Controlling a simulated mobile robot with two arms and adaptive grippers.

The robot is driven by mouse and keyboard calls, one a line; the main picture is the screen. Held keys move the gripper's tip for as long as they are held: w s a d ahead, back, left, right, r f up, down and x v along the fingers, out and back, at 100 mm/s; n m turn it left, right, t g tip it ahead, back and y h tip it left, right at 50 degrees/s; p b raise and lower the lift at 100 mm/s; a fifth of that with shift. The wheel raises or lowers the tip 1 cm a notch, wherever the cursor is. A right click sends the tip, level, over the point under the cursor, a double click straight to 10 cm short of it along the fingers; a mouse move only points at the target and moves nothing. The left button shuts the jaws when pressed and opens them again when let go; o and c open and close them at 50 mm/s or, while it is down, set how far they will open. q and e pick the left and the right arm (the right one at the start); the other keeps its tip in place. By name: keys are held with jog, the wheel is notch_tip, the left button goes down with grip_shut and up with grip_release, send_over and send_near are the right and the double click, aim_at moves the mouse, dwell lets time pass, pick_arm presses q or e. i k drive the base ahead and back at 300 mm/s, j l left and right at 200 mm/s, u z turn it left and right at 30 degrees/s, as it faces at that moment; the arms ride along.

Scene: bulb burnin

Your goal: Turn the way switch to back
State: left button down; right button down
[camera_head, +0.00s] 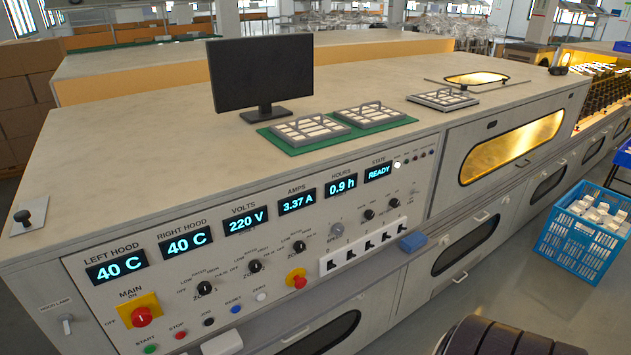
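The control panel (270,235) on the front of the long cream machine faces me. I cannot read a label that marks the way switch. Small black rotary knobs sit on the panel: three zone knobs, left (205,289), middle (254,266) and right (299,247), and two smaller knobs, left (369,214) and right (394,202), below the state display. A grey speed knob (336,229) is left of these two. The labels by the two smaller knobs are too small to read, so their settings cannot be told. Neither gripper is in view.
The main switch (141,316) and a red mushroom button (297,280) stand out from the panel. A monitor (262,75) and bulb trays (310,128) stand on the machine top. A blue crate (572,241) is at the right. A dark ridged object (510,338) is at the bottom right.

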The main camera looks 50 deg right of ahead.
aim_at(369, 214)
jog(key=l+z, duration=0.1)
jog(key=z, duration=0.85)
jog(key=i+l+z, duration=0.1)
jog(key=z, duration=0.4)
